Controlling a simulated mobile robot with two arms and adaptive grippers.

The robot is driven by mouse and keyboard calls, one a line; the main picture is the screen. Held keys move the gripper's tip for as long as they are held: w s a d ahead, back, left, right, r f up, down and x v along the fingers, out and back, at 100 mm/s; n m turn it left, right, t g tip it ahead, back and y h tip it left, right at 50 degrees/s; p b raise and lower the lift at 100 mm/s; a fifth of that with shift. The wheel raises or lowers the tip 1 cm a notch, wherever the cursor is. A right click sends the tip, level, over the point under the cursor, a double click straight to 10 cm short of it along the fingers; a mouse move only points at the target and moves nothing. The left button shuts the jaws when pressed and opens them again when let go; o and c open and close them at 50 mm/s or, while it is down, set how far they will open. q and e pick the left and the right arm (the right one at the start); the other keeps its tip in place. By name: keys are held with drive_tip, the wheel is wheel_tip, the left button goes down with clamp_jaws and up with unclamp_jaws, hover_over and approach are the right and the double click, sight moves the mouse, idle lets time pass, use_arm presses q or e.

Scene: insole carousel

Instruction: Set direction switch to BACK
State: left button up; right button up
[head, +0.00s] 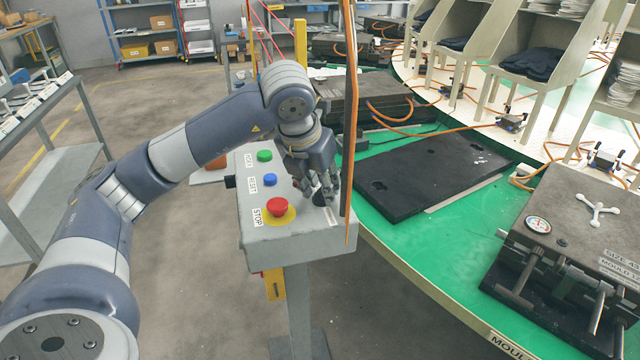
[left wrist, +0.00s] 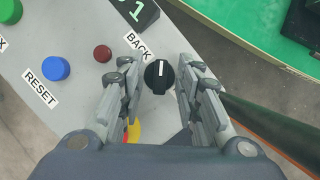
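The direction switch is a round black knob (left wrist: 159,75) with a white pointer line, on the grey control box (head: 262,232). In the left wrist view the line points toward the top of the picture, and a BACK label (left wrist: 137,45) lies just up-left of the knob. My left gripper (head: 320,193) is over the right side of the box in the head view. In the left wrist view its two fingers (left wrist: 160,88) are open, one on each side of the knob, with visible gaps. In the head view the fingers partly hide the knob. My right gripper is not in view.
The box also carries a red STOP button (head: 278,207) on a yellow ring, a blue RESET button (head: 270,180) and a green button (head: 264,156). A small dark red round part (left wrist: 102,53) sits near the knob. An orange cable (head: 351,120) hangs close beside the gripper.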

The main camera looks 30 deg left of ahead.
use_arm(q)
drive_tip(key=v, duration=1.2)
drive_tip(key=shift+w+r, duration=0.1)
